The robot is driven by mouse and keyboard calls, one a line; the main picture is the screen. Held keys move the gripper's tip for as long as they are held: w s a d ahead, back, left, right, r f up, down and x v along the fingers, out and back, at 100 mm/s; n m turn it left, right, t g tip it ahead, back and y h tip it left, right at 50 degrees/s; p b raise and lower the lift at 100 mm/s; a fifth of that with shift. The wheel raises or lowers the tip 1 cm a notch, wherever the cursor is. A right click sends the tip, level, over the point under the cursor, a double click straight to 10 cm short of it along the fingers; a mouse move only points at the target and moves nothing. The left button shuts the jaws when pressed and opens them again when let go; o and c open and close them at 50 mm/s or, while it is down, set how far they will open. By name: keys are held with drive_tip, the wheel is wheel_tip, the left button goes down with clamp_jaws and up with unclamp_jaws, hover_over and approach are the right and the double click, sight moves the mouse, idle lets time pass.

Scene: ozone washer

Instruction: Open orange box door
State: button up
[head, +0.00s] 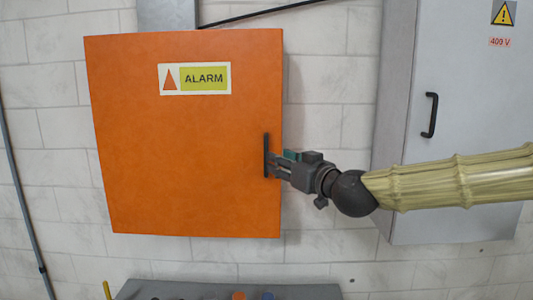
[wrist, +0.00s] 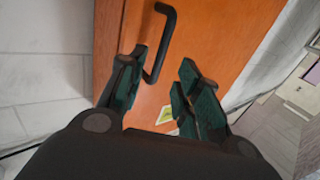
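The orange box door (head: 180,135) fills the left-middle of the head view and looks shut against its box on the wall. It also shows in the wrist view (wrist: 215,35). Its dark vertical handle (head: 266,154) is near the door's right edge. In the wrist view the handle (wrist: 168,38) lies ahead, between the spread fingers and closer to the left one. My gripper (head: 275,164) is open, with its fingertips at the handle. The wrist view shows its dark green fingers apart (wrist: 163,62). I cannot tell whether a finger touches the handle.
A grey cabinet (head: 404,105) with a black handle (head: 430,115) and a 400 V label stands at the right, behind my arm. A grey surface (head: 300,291) with small items lies below the box. White block wall (head: 335,125) shows between box and cabinet.

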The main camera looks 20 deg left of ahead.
sight(266, 156)
drive_tip(key=shift+p+x, duration=1.35)
drive_tip(key=shift+x, duration=2.5)
drive_tip(key=shift+c, duration=0.2)
clamp_jaws()
